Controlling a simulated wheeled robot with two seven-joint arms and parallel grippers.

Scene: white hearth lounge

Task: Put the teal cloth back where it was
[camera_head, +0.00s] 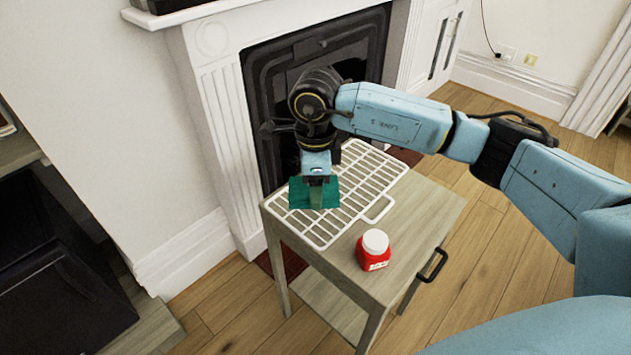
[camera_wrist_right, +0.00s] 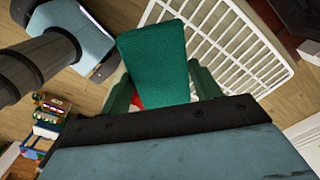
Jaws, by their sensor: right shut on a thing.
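The teal cloth (camera_head: 327,192) is a flat green-teal piece at the left part of the white rack in the head view. It also shows in the right wrist view (camera_wrist_right: 155,65), between the fingers. My right gripper (camera_head: 316,190) is shut on the teal cloth, pointing down at the rack (camera_head: 372,172). I cannot tell whether the cloth touches the rack or hangs just above it. The rack lies on a small wooden side table (camera_head: 425,208). My left gripper is in neither view.
A red bottle with a white cap (camera_head: 373,250) stands at the table's front, close to the rack's edge. A fireplace with a white surround (camera_head: 215,90) stands directly behind the table. A dark cabinet (camera_head: 60,290) is at the left. Wood floor is open at the right.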

